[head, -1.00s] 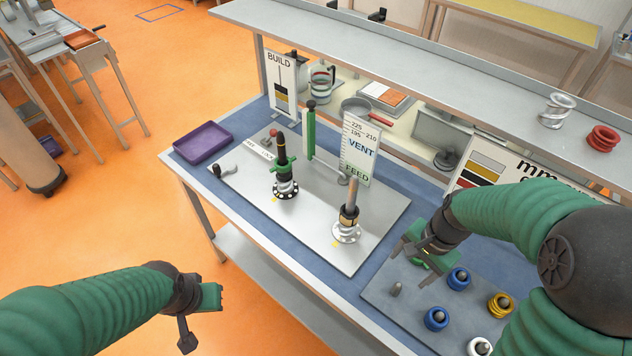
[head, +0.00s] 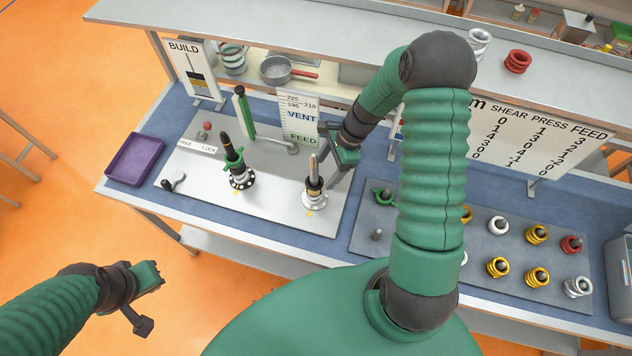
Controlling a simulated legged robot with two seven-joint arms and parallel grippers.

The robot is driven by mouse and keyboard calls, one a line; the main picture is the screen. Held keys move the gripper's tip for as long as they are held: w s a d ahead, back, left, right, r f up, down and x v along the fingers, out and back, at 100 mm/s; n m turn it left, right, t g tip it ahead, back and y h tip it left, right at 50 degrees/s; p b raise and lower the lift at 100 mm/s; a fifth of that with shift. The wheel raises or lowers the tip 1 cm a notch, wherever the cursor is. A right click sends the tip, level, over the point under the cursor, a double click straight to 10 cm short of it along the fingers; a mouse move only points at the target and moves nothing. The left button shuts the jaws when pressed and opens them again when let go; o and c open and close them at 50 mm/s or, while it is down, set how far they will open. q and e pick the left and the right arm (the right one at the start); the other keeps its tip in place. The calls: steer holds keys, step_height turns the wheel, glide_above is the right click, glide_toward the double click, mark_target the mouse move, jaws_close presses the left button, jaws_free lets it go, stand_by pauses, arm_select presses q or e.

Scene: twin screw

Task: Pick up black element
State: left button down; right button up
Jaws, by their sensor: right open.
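I cannot pick out a loose black element for certain. The left post (head: 240,178) on the silver plate has a black upper part, a green handled ring and a black-and-white base. The right post (head: 314,194) is a grey rod above tan, dark and white rings. My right gripper (head: 332,160) is open beside this post, on its right and close to it. I cannot tell whether they touch. My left gripper (head: 148,290) is off the table's front-left side, above the orange floor. Its jaw opening is unclear. My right arm hides part of the peg board.
The grey peg board (head: 515,228) holds yellow, white, red and silver rings, a green piece (head: 383,196) and a bare peg (head: 376,235). A purple tray (head: 135,160) lies at the left. BUILD (head: 194,73) and VENT/FEED (head: 299,117) signs stand behind the plate. A shelf runs above.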

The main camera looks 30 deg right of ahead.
mark_target(317, 183)
steer(key=p+x, duration=0.1)
steer(key=x, duration=0.1)
steer(key=p+x, duration=0.1)
steer(key=x, duration=0.2)
steer(key=p+x, duration=0.1)
steer(key=x, duration=0.1)
steer(key=shift+w+a, duration=0.15)
steer(key=shift+a, duration=0.3)
steer(key=shift+f, duration=0.15)
steer(key=shift+d+f, duration=0.2)
steer(key=shift+d, duration=0.15)
steer(key=shift+c, duration=0.3)
steer(key=shift+w+d+f, duration=0.1)
steer(key=shift+w+d, duration=0.1)
steer(key=shift+w, duration=0.05)
steer(key=c, duration=0.5)
steer(key=shift+a, duration=0.1)
steer(key=shift+c, duration=1.1)
steer(key=shift+s+a, duration=0.15)
steer(key=shift+a, duration=0.05)
steer(key=c, duration=0.5)
arm_select(q)
steer(key=r, duration=0.2)
steer(key=w, duration=0.1)
steer(key=shift+a+r, duration=0.3)
steer(key=shift+r, duration=0.1)
arm_select(e)
jaws_close()
